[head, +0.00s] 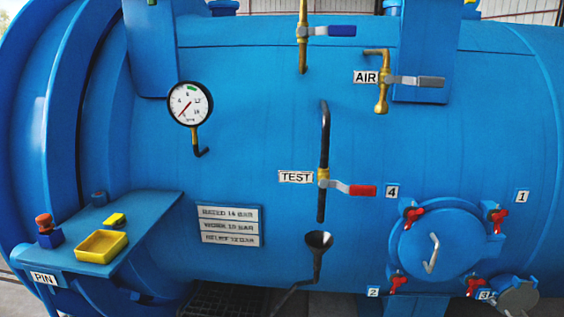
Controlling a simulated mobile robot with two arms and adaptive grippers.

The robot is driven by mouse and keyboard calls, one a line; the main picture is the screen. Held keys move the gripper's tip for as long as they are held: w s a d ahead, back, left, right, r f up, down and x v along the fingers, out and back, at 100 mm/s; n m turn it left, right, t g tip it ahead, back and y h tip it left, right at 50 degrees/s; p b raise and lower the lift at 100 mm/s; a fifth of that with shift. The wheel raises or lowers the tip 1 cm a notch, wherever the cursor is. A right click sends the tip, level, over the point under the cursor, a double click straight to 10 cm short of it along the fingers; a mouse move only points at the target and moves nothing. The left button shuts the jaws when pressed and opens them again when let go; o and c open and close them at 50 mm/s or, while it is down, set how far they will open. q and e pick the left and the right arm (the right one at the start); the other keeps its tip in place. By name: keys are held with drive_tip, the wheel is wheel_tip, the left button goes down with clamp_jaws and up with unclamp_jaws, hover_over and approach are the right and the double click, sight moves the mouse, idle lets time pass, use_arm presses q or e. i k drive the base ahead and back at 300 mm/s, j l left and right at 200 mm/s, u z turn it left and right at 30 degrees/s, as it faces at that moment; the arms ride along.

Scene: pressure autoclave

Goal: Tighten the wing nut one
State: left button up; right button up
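The round blue hatch cover (437,244) is on the side of the big blue autoclave, at the lower right of the head view. A red wing nut (497,217) sits at its upper right, just below the label "1" (522,196). The other red wing nuts are at the upper left (412,214) by label "4", the lower left (398,283) by label "2", and the lower right (474,285) by label "3". How tight each one is cannot be told.
A test valve with a red lever (362,190) and a funnel (319,241) stand left of the hatch. A shelf with a yellow tray (102,247) juts out at lower left.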

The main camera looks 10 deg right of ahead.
sight(498, 220)
drive_tip(key=z, duration=1.5)
